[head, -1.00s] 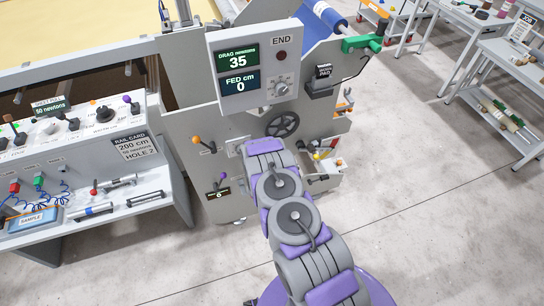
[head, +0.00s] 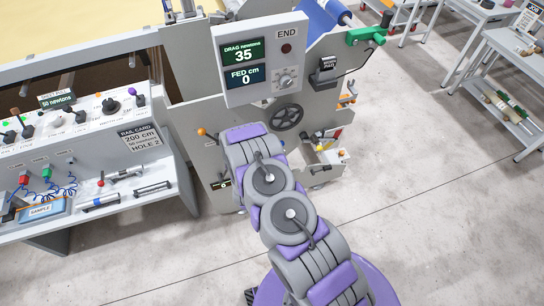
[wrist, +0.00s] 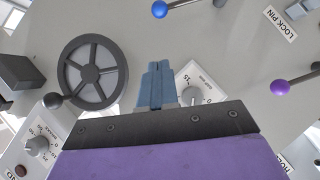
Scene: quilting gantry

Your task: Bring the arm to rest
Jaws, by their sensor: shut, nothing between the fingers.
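In the wrist view my gripper (wrist: 157,70) shows as two blue-grey fingers pressed together, shut and empty. The grey handwheel (wrist: 92,72) is just left of the fingers there, apart from them in the picture. In the head view my purple and grey arm reaches forward from the bottom to the front of the grey machine. The arm's far end is in front of the machine, left of the handwheel (head: 287,117). The fingers are hidden in the head view.
The END display panel (head: 262,65) reads drag 35 newtons and fed 0 cm. The control bench (head: 85,150) stands at left, with a RAIL CARD (head: 140,138). In the wrist view, a blue knob (wrist: 160,9) and a purple knob (wrist: 280,88) stick out. Open floor (head: 430,200) lies right.

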